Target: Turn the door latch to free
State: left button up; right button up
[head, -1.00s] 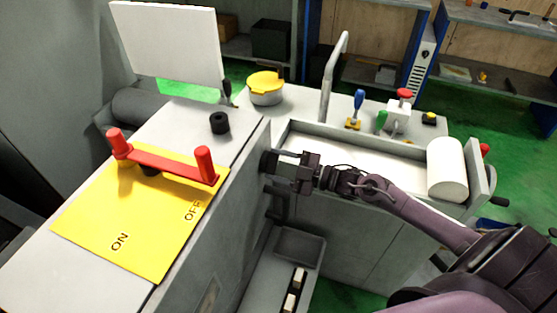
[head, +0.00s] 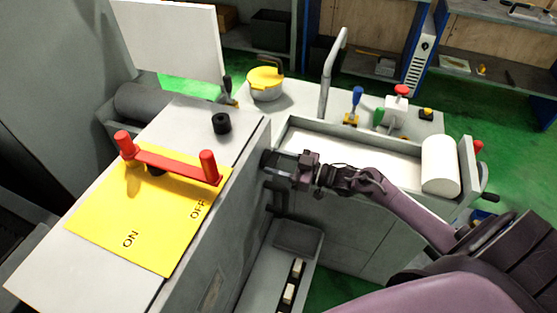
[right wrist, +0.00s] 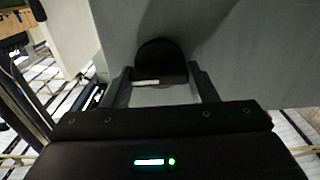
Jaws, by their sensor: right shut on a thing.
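The door latch (right wrist: 160,58) is a dark, round-topped piece on the grey machine panel. It shows between the fingers in the right wrist view. My right gripper (right wrist: 158,82) is shut on it, close against the panel. In the head view the right gripper (head: 272,161) reaches in from the right to the side face of the grey machine, and the latch is mostly hidden by the fingers there. The latch's angle is hard to tell. My left gripper is in neither view.
A yellow ON/OFF plate (head: 150,235) with a red handle bar (head: 170,166) lies on the machine top at left. A black knob (head: 221,123) stands behind it. A white roll (head: 440,165) sits right of the trough. A grey tray (head: 297,237) lies below the gripper.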

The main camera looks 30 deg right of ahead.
jog(key=shift+f, duration=0.1)
dwell(0.5)
jog(key=o, duration=1)
jog(key=shift+c, duration=0.2)
jog(key=b+v, duration=0.1)
jog(key=v, duration=0.6)
jog(key=shift+s+d, duration=0.25)
jog(key=shift+s, duration=0.05)
jog(key=s+d+f+m+g+h, duration=0.1)
jog(key=s+f+m+g+h, duration=0.3)
jog(key=f, duration=1.1)
jog(key=s+d+f+m+t+h, duration=0.15)
jog(key=s+f+h, duration=0.45)
jog(key=f, duration=0.9)
jog(key=s+a+f+g, duration=0.3)
jog(key=s+f, duration=0.2)
jog(key=s, duration=0.4)
jog(key=s+a+f+g+h, duration=0.1)
jog(key=s+a+f+g, duration=0.2)
jog(key=s+f, duration=0.3)
jog(key=s+a+f+g+h, duration=0.1)
jog(key=s+a+f+g, duration=0.3)
jog(key=s, duration=0.9)
jog(key=shift+a+f+m, duration=0.35)
jog(key=shift+a+f, duration=0.4)
jog(key=shift+f, duration=0.15)
